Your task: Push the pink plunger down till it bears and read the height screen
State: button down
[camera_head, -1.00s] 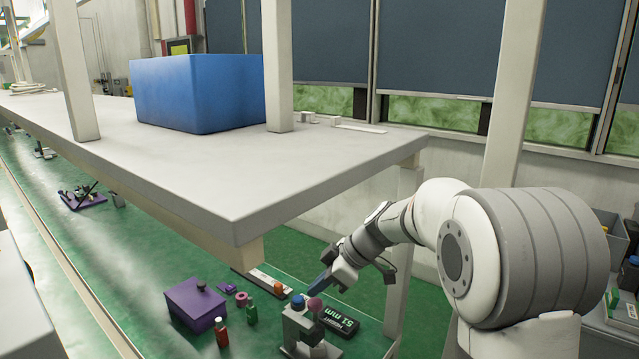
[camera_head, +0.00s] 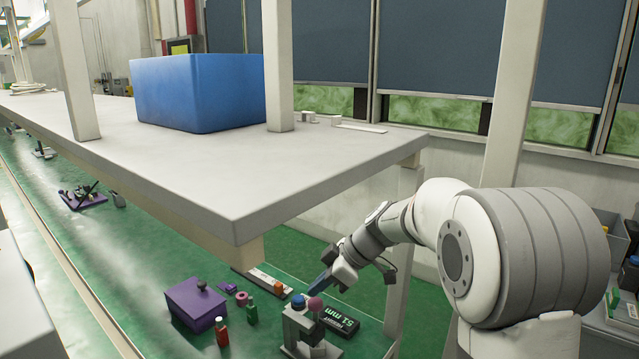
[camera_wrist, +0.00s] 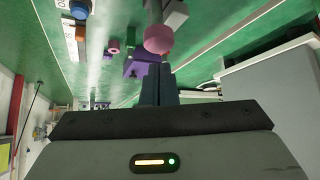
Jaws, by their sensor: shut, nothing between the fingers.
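The pink plunger (camera_head: 315,303) has a round pink top and stands on a grey sieve stand (camera_head: 297,325), beside a blue-topped one (camera_head: 298,300). My gripper (camera_head: 322,285) is shut and empty, its dark fingertips just above and beside the pink top. In the wrist view, the pink top (camera_wrist: 158,40) lies just beyond the shut fingertips (camera_wrist: 158,68); I cannot tell whether they touch. The black height screen (camera_head: 340,320) lies flat right of the stand. Its green-white digits look like 51 mm, seen at a slant.
A purple box (camera_head: 196,305) with a knob, a pink ring (camera_head: 241,297), a red bottle (camera_head: 221,332) and a green bottle (camera_head: 251,311) stand left of the stand. An orange piece (camera_head: 278,287) sits on a pale strip behind. A white raised shelf (camera_head: 300,190) overhangs the green bench.

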aim_at(315, 301)
jog(key=shift+f+b, duration=1.6)
jog(key=shift+b, duration=0.3)
dwell(0.6)
jog(key=shift+r, duration=0.15)
dwell(0.4)
jog(key=shift+r+p, duration=2.05)
jog(key=shift+r, duration=2.35)
jog(key=s+d+m+h+p, duration=0.2)
jog(key=s+d+m, duration=0.3)
jog(key=s, duration=0.3)
jog(key=s+d+m+t+h+p, duration=0.1)
jog(key=s+d+m+h+p, duration=0.2)
jog(key=s, duration=0.6)
jog(key=s+d+m+h+p, duration=0.2)
jog(key=s+d+m+h, duration=0.1)
jog(key=s+d+m, duration=0.4)
jog(key=shift+s+d+m+p, duration=0.15)
jog(key=shift+s+m+p, duration=0.2)
jog(key=shift+s+m, duration=0.55)
